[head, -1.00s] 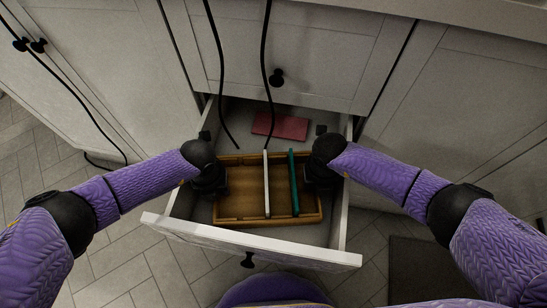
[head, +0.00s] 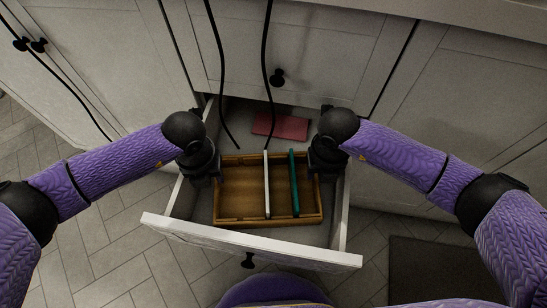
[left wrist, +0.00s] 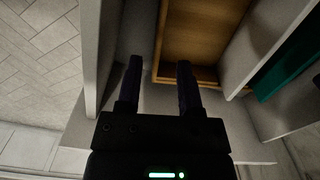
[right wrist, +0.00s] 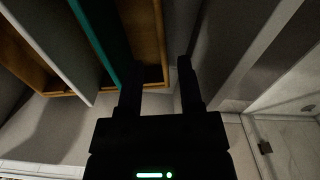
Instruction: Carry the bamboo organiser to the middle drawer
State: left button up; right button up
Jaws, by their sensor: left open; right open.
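The bamboo organiser (head: 240,190) lies in the open drawer (head: 250,238), in its front part. A white strip (head: 267,185) and a green strip (head: 293,185) stand in it, running front to back. My left gripper (head: 205,172) is at the organiser's left end, and my right gripper (head: 325,168) is at its right end. In the left wrist view, the left fingers (left wrist: 160,85) are open, with the organiser's corner (left wrist: 185,72) just beyond them. In the right wrist view, the right fingers (right wrist: 160,82) are open near the organiser's right edge (right wrist: 152,75). Neither holds it.
A red flat item (head: 280,126) lies at the back of the drawer. Two black cords (head: 268,80) hang down over the upper drawer front (head: 310,55). Closed cabinet doors stand on both sides. A dark mat (head: 430,270) lies on the tiled floor at right.

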notch_tip(320, 180, up, 5)
jog(key=shift+f, duration=0.1)
dwell(0.3)
